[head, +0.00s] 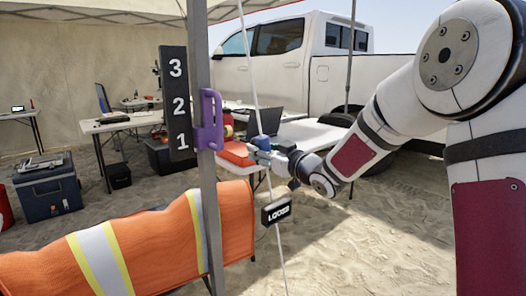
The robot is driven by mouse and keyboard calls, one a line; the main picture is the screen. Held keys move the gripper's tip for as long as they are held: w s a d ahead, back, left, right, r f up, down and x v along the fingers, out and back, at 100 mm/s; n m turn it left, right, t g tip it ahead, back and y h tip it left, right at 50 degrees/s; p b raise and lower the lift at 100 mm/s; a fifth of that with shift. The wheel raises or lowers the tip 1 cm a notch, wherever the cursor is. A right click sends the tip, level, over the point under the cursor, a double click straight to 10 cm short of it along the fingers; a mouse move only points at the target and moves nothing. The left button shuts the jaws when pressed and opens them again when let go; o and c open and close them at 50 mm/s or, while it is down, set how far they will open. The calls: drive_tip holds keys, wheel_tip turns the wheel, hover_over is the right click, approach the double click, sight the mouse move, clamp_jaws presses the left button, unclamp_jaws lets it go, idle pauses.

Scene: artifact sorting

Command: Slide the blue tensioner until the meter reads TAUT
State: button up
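The blue tensioner (262,142) is a small block on a thin white slanting line (247,70). My gripper (277,151) is at the tensioner from the right, its fingers at or very near it. The fingers are too small and overlapped to tell whether they are shut on it. The meter (276,210) is a small black box lower on the line. Its white lettering is tilted and seems to read LOOSE.
A grey pole (200,85) stands left of the line, with a purple bracket (209,120) and a black board (178,104) numbered 3, 2, 1. An orange vest (140,245) hangs low on the left. Tables and a white pickup (290,65) stand behind.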

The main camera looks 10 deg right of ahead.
drive_tip(key=shift+s, duration=0.1)
drive_tip(key=v, duration=1.2)
